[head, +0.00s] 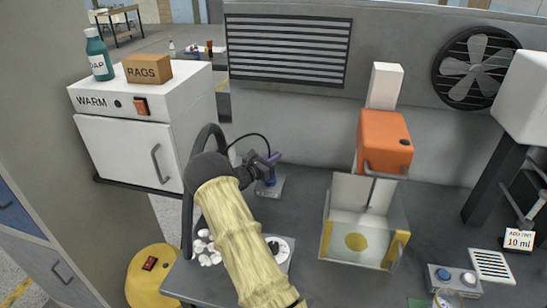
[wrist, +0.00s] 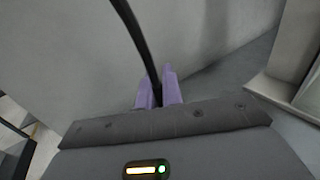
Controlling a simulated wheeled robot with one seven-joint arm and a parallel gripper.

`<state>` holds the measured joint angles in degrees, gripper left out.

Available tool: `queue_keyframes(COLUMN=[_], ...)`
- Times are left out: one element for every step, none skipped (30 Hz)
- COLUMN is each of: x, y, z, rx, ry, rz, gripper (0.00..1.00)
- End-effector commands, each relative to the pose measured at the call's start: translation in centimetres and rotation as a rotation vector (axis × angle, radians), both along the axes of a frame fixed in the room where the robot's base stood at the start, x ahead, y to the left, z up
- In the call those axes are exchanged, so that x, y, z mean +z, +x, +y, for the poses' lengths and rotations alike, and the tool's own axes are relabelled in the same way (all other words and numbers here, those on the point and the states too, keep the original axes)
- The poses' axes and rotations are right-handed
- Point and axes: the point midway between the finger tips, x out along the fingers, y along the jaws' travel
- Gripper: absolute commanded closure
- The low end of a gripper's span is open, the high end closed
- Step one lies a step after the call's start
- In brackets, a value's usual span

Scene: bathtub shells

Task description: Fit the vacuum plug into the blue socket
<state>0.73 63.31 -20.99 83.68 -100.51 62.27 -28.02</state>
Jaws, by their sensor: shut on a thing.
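My gripper (head: 272,161) is at the back left of the bench, its purple fingers shut on the vacuum plug. The plug itself is mostly hidden between the fingers. Its black cord (head: 252,135) arches up from the fingers and back over my wrist. In the wrist view, the cord (wrist: 143,45) runs up from between the fingers of my gripper (wrist: 159,88). The blue socket (head: 265,184) is on a small grey block just below the fingertips, partly hidden by the gripper. I cannot tell whether plug and socket touch.
A white WARM cabinet (head: 125,150) stands at left, close to my arm. White pieces (head: 206,248) and a round dial (head: 279,249) lie beside my forearm. An orange-headed machine (head: 384,140) with a clear-walled box stands right of the gripper. The grey back wall (head: 300,130) is close behind.

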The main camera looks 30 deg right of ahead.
Motion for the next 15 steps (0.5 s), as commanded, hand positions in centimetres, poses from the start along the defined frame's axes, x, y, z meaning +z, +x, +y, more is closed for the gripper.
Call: queue_keyframes(x=[-0.37, -0.4, -0.32, -0.31, -0.31, -0.29, -0.28, -0.27, -0.25, -0.25, -0.23, -0.23, -0.25, -0.25, -0.25], y=[-0.05, -0.05, -0.06, -0.06, -0.05, -0.05, -0.05, -0.04, -0.03, -0.03, -0.03, -0.03, -0.03, -0.03, -0.04], z=[0.01, 0.01, 0.01, 0.01, 0.01, 0.01, 0.01, 0.01, 0.01, 0.01, 0.01, 0.01, 0.02, 0.04, 0.11], rx=[0.0, -0.001, -0.001, -0.001, -0.001, -0.001, 0.0, 0.0, 0.0, 0.0, 0.0, 0.0, 0.0, 0.0, 0.0], ry=[0.002, 0.003, 0.003, 0.002, 0.002, 0.002, 0.002, 0.002, 0.002, 0.002, 0.002, 0.002, 0.003, 0.002, 0.003], rz=[0.003, 0.003, 0.003, 0.003, 0.003, 0.003, 0.003, 0.003, 0.003, 0.003, 0.001, 0.001, 0.002, 0.003, 0.002], gripper=[1.0, 1.0, 0.85, 0.79, 0.73, 0.67, 0.67, 0.67, 0.67, 0.67, 0.67, 0.67, 0.67, 0.67, 0.67])
